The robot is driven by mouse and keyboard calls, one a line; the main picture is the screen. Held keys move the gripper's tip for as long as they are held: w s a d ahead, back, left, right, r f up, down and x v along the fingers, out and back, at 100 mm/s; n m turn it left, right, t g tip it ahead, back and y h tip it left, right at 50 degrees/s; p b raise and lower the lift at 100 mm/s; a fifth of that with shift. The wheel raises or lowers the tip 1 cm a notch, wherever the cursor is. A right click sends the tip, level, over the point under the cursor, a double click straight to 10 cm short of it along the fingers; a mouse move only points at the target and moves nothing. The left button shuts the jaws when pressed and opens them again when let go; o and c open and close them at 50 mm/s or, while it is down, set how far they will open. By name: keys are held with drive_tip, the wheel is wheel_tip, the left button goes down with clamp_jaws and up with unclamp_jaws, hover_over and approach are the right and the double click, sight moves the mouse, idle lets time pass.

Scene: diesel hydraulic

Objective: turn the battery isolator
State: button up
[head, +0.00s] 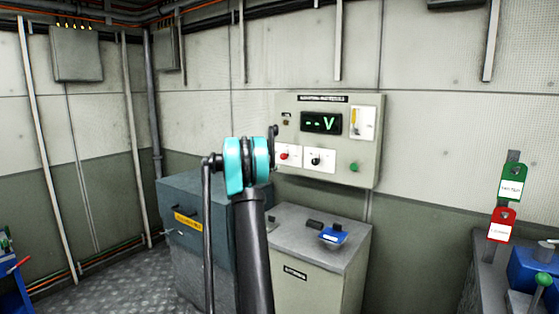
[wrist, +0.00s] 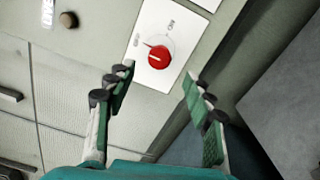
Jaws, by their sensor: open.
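The battery isolator is a red round knob (wrist: 159,56) on a white plate with OFF and ON lettering in the wrist view. Its thin pointer tip appears to face the OFF side. In the head view the red knob (head: 284,156) sits at the lower left of the grey wall panel (head: 365,105). My gripper (wrist: 158,73) is open and empty. Its two fingers stand apart just below the knob in the picture, pointing at the plate. Contact with the knob is not visible. In the head view my arm's teal joint hides most of the gripper.
A black knob (head: 316,160), a display (head: 321,123) and a green button (head: 354,167) share the panel. Below stands a grey cabinet (head: 300,255) with a blue item (head: 333,236) on top. A blue-grey chest (head: 185,205) is left. Red and green tags (head: 501,225) hang right.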

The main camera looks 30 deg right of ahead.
drive_tip(key=shift+v, duration=1.9)
drive_tip(key=shift+a, duration=0.1)
